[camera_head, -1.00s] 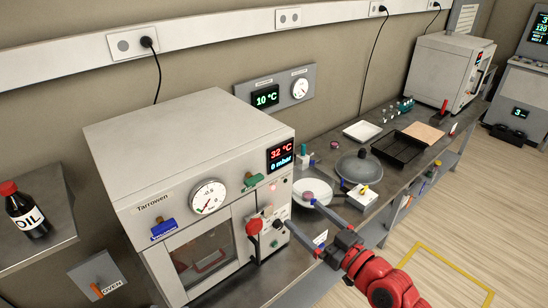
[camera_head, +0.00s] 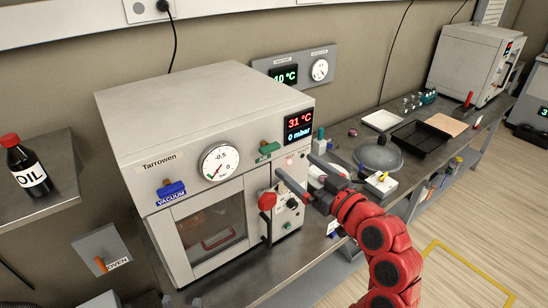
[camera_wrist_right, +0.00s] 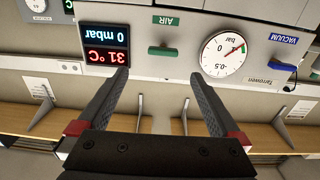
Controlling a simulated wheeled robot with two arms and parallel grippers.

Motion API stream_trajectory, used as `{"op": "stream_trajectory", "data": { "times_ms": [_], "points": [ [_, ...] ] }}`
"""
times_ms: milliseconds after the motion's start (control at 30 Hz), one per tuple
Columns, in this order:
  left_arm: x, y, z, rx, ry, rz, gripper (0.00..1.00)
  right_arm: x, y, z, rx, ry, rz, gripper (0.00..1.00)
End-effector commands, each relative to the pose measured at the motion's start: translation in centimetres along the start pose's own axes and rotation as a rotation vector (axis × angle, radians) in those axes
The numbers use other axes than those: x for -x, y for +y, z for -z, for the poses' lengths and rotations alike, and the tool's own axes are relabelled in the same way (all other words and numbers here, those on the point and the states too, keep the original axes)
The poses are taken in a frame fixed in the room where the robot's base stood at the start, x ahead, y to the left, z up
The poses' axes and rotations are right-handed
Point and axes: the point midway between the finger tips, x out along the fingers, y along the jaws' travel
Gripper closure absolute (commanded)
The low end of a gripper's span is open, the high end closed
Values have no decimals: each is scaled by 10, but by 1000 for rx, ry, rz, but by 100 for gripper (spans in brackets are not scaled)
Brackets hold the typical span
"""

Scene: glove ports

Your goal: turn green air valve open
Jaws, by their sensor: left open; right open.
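The green air valve (camera_head: 268,147) is a bar handle over a green AIR label on the upper front of the Tarrowen oven (camera_head: 160,128). In the right wrist view, which is upside down, the green handle (camera_wrist_right: 163,50) lies level across the picture, just beyond and between my fingertips. My right gripper (camera_head: 296,165) is open and empty, a little right of and below the valve in the head view, apart from it; it also shows in the wrist view (camera_wrist_right: 160,74). What look like the open fingertips of my left gripper (camera_head: 182,302) barely show at the bottom edge.
A pressure gauge (camera_head: 220,162) and blue vacuum valve (camera_head: 171,188) sit left of the air valve. The display (camera_head: 298,126) reads 31 °C and 0 mbar. A red knob (camera_head: 267,201) is below. Bench items, including a pan (camera_head: 378,157), stand to the right.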

Motion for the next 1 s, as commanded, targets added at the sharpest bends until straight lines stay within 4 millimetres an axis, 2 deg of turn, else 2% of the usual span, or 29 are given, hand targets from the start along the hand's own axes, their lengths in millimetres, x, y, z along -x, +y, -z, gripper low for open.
{"op": "stream_trajectory", "data": {
  "times_ms": [100,200,400,500,700,967,1000],
  "points": [
    [12,1,-2,0,0,0,50,-10,-5,-3,-8,2,15,0],
    [-7,0,1,0,0,0,50,-33,-6,4,-7,-10,18,0],
    [-22,-1,4,0,0,0,50,-71,-6,1,-7,-11,15,0],
    [-26,-1,4,0,0,0,50,-83,-5,1,-7,-6,13,0],
    [-30,-2,5,0,0,0,50,-95,-5,0,-5,-4,11,0],
    [-30,-2,5,0,0,0,50,-96,-4,-1,-5,-3,10,0],
    [-29,-2,5,0,0,0,50,-96,-4,-1,-6,-3,10,4]
  ]
}}
